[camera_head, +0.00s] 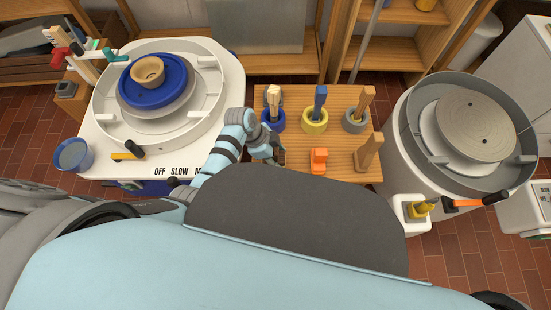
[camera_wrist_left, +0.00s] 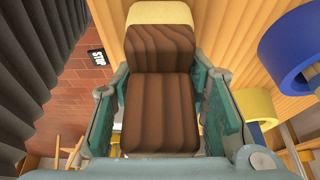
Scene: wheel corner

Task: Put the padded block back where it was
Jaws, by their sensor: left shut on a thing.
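The padded block is a brown, ridged block (camera_wrist_left: 160,100) with a cream end (camera_wrist_left: 160,12), seen close in the left wrist view. My left gripper (camera_head: 272,152) is shut on it, with a teal finger on either side. In the head view the gripper is above the left part of the wooden table (camera_head: 292,178), and the block is mostly hidden by the gripper. I cannot tell whether the block touches the table. My right gripper is not in view.
On the table stand a blue ring (camera_head: 278,124), a yellow ring (camera_head: 314,127) and a grey ring (camera_head: 354,127) with tools, an orange object (camera_head: 319,160) and a wooden stand (camera_head: 369,152). Pottery wheels flank it: one with a bowl (camera_head: 147,70), one with a grey disc (camera_head: 476,125).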

